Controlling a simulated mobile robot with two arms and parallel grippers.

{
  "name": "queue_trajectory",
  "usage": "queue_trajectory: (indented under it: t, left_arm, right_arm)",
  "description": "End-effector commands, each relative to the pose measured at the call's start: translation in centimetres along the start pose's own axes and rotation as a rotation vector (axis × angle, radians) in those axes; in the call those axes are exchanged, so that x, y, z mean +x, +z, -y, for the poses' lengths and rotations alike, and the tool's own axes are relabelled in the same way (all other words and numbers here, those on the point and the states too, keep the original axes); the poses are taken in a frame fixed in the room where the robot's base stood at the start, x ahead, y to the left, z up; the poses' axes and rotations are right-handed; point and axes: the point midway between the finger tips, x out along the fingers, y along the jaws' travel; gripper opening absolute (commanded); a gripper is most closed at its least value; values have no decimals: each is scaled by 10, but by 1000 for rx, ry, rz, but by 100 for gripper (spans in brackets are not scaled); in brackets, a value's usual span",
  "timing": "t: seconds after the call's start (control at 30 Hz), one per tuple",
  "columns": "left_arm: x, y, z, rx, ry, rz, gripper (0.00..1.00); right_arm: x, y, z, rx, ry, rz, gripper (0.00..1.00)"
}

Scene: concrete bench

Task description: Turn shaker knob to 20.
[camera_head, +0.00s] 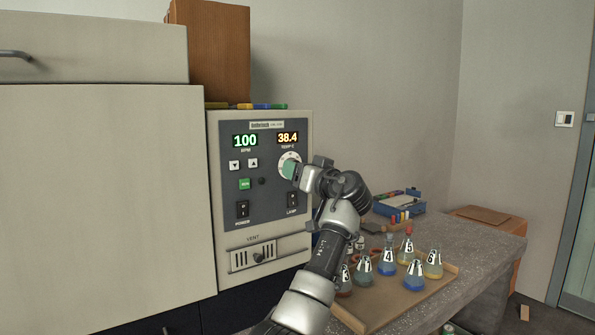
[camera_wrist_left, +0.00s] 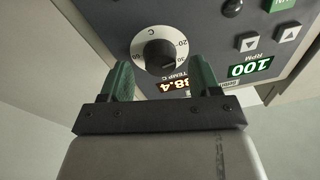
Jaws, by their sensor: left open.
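The shaker's temperature knob (camera_wrist_left: 159,54) is black on a round white dial with numbers, upside down in the left wrist view; 20 and 30 show on the dial's right side there. In the head view the dial (camera_head: 290,156) is partly covered by my left gripper (camera_head: 289,171). My left gripper (camera_wrist_left: 163,78) is open, its green fingers toward either side of the dial; I cannot tell whether they touch the knob. The TEMP display (camera_head: 287,138) reads 38.4 and the RPM display (camera_head: 244,141) reads 100. My right gripper is not in view.
The shaker front (camera_head: 228,190) has arrow buttons, a green button, POWER and LAMP switches and a vent. A tray (camera_head: 368,318) of several numbered flasks stands on the bench below right of my arm. A blue box (camera_head: 402,209) sits behind it.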

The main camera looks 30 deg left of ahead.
Motion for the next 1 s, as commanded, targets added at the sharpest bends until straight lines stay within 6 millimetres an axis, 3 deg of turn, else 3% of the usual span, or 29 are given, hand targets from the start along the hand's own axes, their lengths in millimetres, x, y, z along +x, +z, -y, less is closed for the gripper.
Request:
queue_trajectory:
  t: [0.03,0.1,0.43,0.6,1.0]
  left_arm:
    - [-11,2,-2,-1,4,-1,62]
    - [-26,2,-2,-2,4,-2,62]
    - [-82,2,-1,-1,3,1,62]
    - [-90,1,0,0,2,1,62]
    - [-91,1,0,1,1,1,62]
  right_arm:
    - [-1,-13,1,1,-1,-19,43]
    - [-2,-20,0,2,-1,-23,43]
    - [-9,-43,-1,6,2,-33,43]
    - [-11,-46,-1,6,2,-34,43]
    - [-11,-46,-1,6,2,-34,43]
